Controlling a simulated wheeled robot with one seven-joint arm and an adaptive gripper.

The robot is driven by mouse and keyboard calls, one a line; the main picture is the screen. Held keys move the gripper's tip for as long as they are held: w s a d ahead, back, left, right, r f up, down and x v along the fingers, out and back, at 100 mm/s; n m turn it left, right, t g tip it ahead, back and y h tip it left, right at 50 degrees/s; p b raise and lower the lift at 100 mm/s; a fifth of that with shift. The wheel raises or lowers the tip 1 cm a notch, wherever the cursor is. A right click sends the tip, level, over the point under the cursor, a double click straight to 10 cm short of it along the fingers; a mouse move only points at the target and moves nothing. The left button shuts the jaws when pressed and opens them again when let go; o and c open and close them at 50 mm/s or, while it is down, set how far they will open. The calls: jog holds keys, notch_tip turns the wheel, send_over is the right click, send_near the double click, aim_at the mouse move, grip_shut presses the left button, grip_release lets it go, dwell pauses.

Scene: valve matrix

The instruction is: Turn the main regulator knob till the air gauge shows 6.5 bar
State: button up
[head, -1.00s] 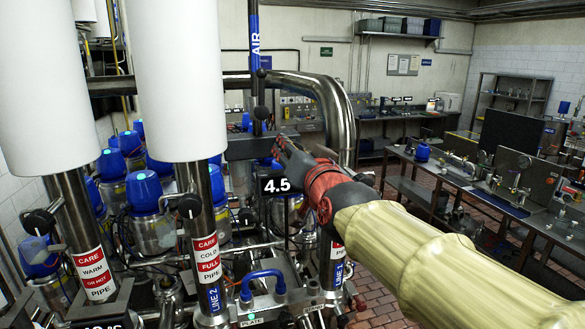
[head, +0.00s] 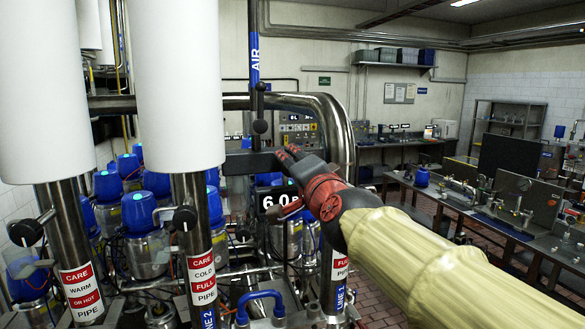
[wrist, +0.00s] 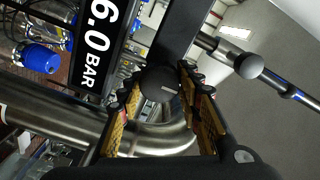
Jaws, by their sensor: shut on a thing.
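The air gauge is a black display (head: 277,200) with white digits reading 6.0, partly covered by my gripper in the head view. In the wrist view the display (wrist: 97,45) reads 6.0 BAR in full. The main regulator knob (wrist: 158,86) is round and dark, at the end of a dark bar-shaped body (wrist: 178,30). My gripper (wrist: 161,82) has its two fingers on either side of the knob, closed on it. In the head view my gripper (head: 286,155) reaches in from the right and hides the knob.
A blue AIR pipe (head: 254,50) rises above the regulator, with a dark ball-ended lever (head: 260,126) on it. A thick bent steel pipe (head: 340,125) stands close behind my gripper. White-sleeved pipes (head: 180,80) fill the left. Benches (head: 470,215) stand at the right.

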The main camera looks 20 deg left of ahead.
dwell(0.4)
jog(key=o, duration=1.2)
jog(key=shift+d, duration=0.1)
jog(key=v, duration=1.2)
